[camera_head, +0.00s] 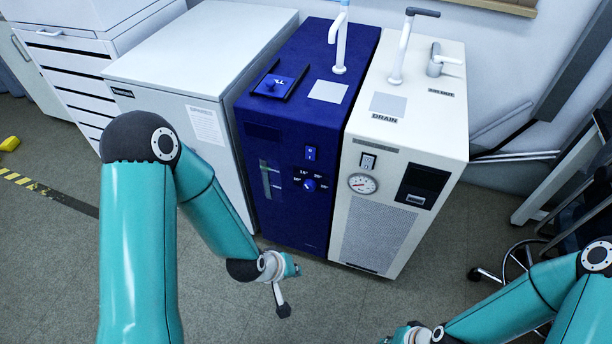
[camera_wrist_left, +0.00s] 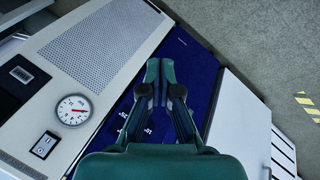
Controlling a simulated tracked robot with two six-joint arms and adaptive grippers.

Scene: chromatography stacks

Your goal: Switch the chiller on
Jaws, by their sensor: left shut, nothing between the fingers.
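Two floor units stand side by side; I read no label naming either as the chiller. The dark blue unit (camera_head: 290,215) has a rocker switch (camera_head: 310,153) above a dial (camera_head: 309,185) with temperature marks. The white unit (camera_head: 410,145) has a rocker switch (camera_head: 368,160), a round gauge (camera_head: 362,183), a dark display (camera_head: 422,186) and a grille. My left gripper (camera_wrist_left: 160,72) is shut and empty, low in front of the blue unit; in the wrist view it hides part of the blue front. The white unit's switch (camera_wrist_left: 44,145) shows there too. My right gripper (camera_head: 410,333) is partly cut off.
A grey-white cabinet (camera_head: 200,60) stands left of the blue unit, with a drawer stack (camera_head: 75,65) beyond. Taps rise from both unit tops. A wheeled chair base (camera_head: 505,270) is at the right. The floor in front of the units is clear.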

